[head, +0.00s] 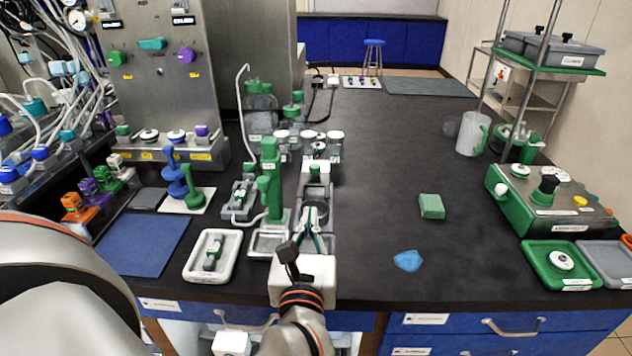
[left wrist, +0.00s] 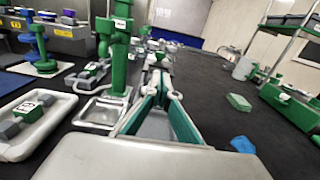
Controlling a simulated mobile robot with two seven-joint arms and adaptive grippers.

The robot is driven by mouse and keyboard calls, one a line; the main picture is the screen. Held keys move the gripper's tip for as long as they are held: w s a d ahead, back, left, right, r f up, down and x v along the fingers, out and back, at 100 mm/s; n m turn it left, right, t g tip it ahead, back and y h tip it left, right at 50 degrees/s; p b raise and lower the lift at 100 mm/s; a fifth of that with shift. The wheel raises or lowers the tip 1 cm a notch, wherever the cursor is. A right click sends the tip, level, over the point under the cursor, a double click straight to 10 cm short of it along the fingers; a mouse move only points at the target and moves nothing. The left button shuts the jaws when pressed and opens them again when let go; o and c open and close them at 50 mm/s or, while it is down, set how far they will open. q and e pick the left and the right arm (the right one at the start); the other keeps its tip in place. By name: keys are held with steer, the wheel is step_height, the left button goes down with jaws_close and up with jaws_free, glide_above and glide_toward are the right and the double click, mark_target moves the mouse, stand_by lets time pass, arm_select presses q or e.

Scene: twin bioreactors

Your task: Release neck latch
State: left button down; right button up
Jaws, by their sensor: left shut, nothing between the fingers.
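My left gripper (head: 315,212) reaches forward over the black bench, its fingertips together and empty; it also shows in the left wrist view (left wrist: 160,76). Just beyond the fingertips is a small white and grey fixture (head: 316,172); whether the fingers touch it I cannot tell. A tall green post (head: 269,185) on a grey tray stands just left of the gripper; the post also shows in the left wrist view (left wrist: 119,62). I cannot single out the neck latch with certainty; the fingers hide part of the fixture. My right gripper is not in view.
A white tray (head: 190,268) with a small grey-green part lies left of my gripper. Several white-capped bottles (head: 335,147) stand behind the fixture.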

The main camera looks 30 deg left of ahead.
mark_target(316, 171)
arm_select(q)
steer(key=x, duration=1.4)
steer(key=shift+a+p, duration=0.1)
steer(key=shift+p, duration=0.3)
steer(key=x, duration=0.5)
steer(key=shift+w+a, duration=0.2)
steer(key=shift+w, duration=0.05)
steer(key=shift+r, duration=0.1)
steer(key=shift+d, duration=0.15)
